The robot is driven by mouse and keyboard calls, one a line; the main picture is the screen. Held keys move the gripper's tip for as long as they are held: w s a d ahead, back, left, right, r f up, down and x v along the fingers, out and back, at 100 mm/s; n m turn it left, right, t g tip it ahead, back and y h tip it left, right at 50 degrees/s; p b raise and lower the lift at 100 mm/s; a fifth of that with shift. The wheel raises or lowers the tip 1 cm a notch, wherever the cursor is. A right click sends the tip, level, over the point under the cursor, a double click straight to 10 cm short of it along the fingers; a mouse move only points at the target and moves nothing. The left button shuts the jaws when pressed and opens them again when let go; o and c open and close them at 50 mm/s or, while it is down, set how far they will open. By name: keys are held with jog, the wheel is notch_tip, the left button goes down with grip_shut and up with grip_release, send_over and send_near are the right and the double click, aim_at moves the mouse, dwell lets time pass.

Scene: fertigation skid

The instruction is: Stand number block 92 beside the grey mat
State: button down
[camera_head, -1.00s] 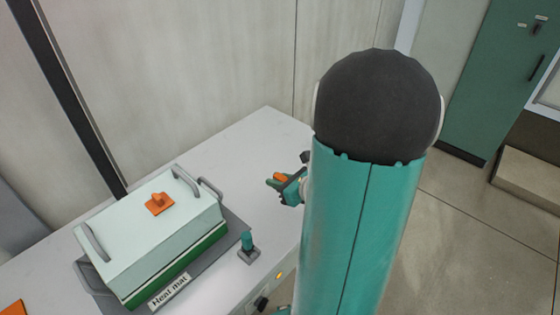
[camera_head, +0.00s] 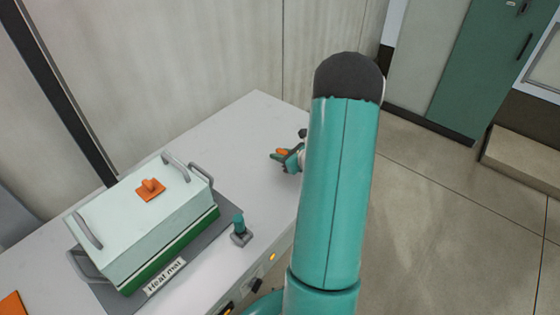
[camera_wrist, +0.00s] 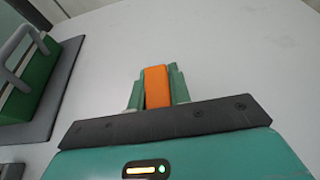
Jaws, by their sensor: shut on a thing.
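My gripper (camera_head: 288,158) is at the right part of the white table, partly behind my arm in the head view. In the wrist view my gripper (camera_wrist: 158,90) is shut on an orange block (camera_wrist: 157,86), held between its two green fingers. The orange block (camera_head: 281,152) also shows in the head view; no number on it is readable. The grey mat (camera_head: 228,207), labelled "Heat mat", lies on the table to the left of my gripper. Its edge also shows at the left of the wrist view (camera_wrist: 62,85). I cannot tell whether the block touches the table.
A pale box with a green base (camera_head: 140,215) and grey handles stands on the mat, with an orange knob (camera_head: 150,189) on its lid. A small teal-topped post (camera_head: 240,231) stands at the mat's right corner. The table's far end (camera_head: 250,115) is clear.

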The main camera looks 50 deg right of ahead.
jog(key=shift+d+f, duration=0.1)
jog(key=shift+f, duration=1.55)
jog(key=shift+f, duration=0.15)
jog(key=c, duration=1.3)
grip_release()
jog(key=shift+w, duration=0.1)
